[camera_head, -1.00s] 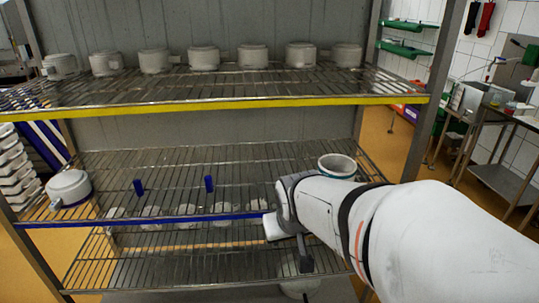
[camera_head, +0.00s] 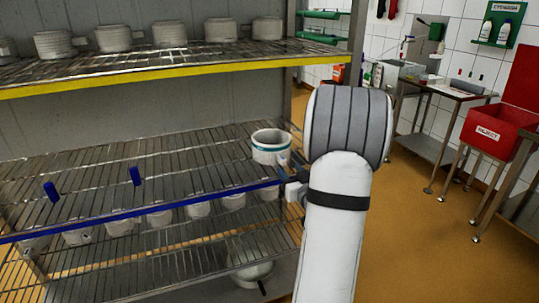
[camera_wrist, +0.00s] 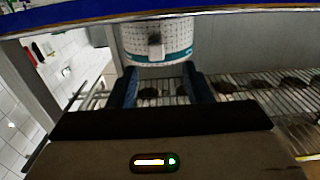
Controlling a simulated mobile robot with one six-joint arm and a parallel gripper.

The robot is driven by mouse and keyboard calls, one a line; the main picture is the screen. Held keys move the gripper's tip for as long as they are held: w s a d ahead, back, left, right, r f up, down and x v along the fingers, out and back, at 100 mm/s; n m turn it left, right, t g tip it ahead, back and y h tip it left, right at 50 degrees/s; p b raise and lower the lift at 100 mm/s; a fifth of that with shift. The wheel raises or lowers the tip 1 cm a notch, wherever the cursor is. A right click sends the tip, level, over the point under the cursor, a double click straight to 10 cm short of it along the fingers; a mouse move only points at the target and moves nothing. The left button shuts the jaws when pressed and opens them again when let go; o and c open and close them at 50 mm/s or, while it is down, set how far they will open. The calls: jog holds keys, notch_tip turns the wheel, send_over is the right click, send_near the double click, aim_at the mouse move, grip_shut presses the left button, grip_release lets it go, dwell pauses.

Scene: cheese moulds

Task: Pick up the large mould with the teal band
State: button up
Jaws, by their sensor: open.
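The large white mould with the teal band (camera_head: 268,157) stands upright at the right end of the middle shelf. It is open at the top, the band runs just below its rim, and a small handle faces my gripper. My gripper (camera_head: 289,178) is at the shelf's front right corner, partly hidden by my arm in the head view. In the wrist view, which looks upside down, the mould (camera_wrist: 135,38) and its handle (camera_wrist: 156,44) lie just beyond my two dark blue fingers (camera_wrist: 160,78). The fingers are apart, with nothing seen between them.
The middle shelf (camera_head: 190,160) has a blue front edge and two blue clips. A yellow-edged shelf (camera_head: 150,76) above carries several white moulds. Smaller moulds and a large one (camera_head: 250,272) sit lower down. A rack post (camera_head: 355,45) stands right of the mould. Open floor lies right.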

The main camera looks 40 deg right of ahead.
aim_at(284, 163)
jog(key=x, duration=0.7)
jog(key=shift+w+d+f+p, duration=0.2)
jog(key=shift+d+p, duration=0.05)
jog(key=shift+p, duration=0.1)
grip_shut()
